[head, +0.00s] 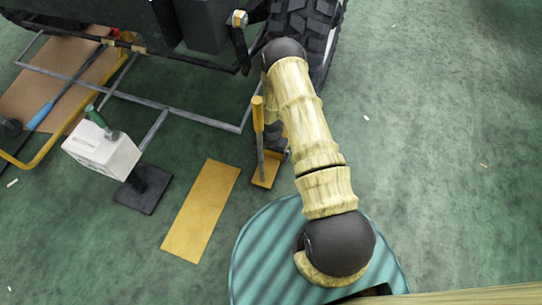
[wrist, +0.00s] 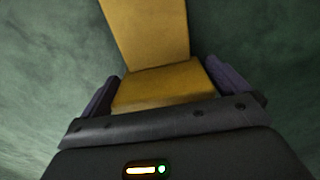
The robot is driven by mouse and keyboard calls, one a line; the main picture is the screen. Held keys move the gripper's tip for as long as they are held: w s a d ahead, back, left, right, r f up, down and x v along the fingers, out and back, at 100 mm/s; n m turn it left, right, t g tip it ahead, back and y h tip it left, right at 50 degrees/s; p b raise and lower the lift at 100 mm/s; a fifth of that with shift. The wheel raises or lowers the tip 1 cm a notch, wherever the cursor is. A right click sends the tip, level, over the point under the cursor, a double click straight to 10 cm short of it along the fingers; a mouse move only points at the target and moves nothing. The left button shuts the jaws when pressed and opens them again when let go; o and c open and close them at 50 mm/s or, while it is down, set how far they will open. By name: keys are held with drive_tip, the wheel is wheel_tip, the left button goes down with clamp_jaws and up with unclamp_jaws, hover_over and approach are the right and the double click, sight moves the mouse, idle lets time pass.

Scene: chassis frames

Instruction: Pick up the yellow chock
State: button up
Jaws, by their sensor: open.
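The yellow chock (head: 265,170) is low on the green floor beside the big tyre, partly covered by my arm and gripper in the head view. An upright yellow part rises above it there. In the wrist view, the yellow chock (wrist: 160,88) shows as a block between my two fingers, with a long yellow face running to the top edge. My gripper (wrist: 163,76) is open around the block, a finger on each side. Whether either finger touches it I cannot tell. In the head view my gripper (head: 278,152) is small, dark and partly hidden.
A flat yellow board (head: 200,210) lies left of the chock. Further left is a white box (head: 102,150) with a green handle, by a dark plate (head: 146,190). The vehicle's tyre (head: 305,35) and grey frame bars (head: 195,112) stand behind. Floor on the right is mostly clear.

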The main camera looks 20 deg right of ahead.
drive_tip(key=c, duration=1.3)
drive_tip(key=shift+r, duration=0.1)
wheel_tip(320, 180, up, 10)
drive_tip(key=p, duration=0.6)
drive_tip(key=shift+w, duration=0.1)
